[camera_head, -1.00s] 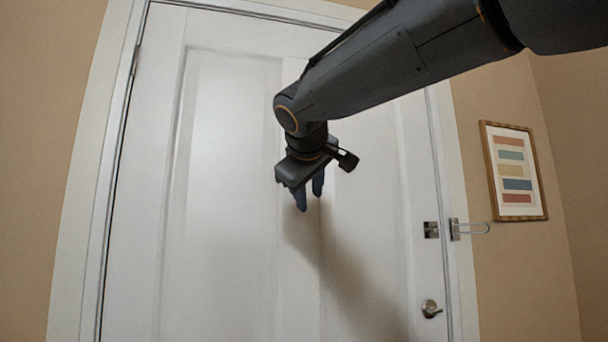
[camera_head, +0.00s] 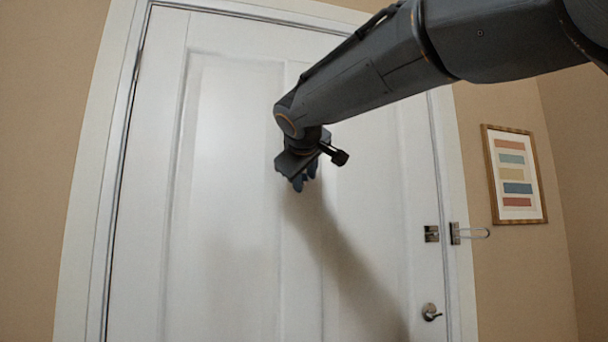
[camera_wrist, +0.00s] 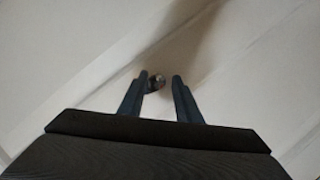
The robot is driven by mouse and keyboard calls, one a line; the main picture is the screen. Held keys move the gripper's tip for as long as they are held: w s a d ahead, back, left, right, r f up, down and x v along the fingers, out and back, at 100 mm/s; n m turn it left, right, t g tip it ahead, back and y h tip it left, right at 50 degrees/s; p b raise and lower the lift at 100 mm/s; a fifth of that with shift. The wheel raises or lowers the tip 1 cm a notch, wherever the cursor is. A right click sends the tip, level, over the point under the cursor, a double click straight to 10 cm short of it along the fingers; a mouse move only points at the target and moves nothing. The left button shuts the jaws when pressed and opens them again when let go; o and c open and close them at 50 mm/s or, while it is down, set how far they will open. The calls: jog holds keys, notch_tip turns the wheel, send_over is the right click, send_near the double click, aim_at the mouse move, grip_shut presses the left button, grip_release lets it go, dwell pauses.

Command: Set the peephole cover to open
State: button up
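A small round dark metallic piece, which looks like the peephole with its cover (camera_wrist: 156,83), shows on the white door in the wrist view. It sits between my fingertips, closer to the left finger. Whether that finger touches it I cannot tell, nor whether the cover is open or shut. In the head view it is not visible; my gripper and arm block that part of the door. My gripper (camera_head: 306,180) points toward the middle of the door (camera_head: 235,130). In the wrist view the fingers of my gripper (camera_wrist: 160,76) are apart, with a gap between them.
A framed picture (camera_head: 515,174) hangs on the right wall. The door face around my gripper is clear.

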grip_shut()
jog(key=shift+r, duration=0.1)
jog(key=r+m+y, duration=0.1)
jog(key=m+y, duration=0.1)
jog(key=m, duration=0.2)
jog(key=a+r+m+g+y+b, duration=0.1)
jog(key=m+y, duration=0.2)
jog(key=m, duration=0.1)
jog(key=r+m+g+y+b, duration=0.1)
jog(key=m+y, duration=0.2)
jog(key=m, duration=0.1)
jog(key=shift+s+a+r+m, duration=0.15)
jog(key=shift+s+a+m, duration=0.15)
jog(key=shift+m, duration=0.1)
dwell(0.6)
jog(key=shift+r, duration=0.1)
dwell(0.5)
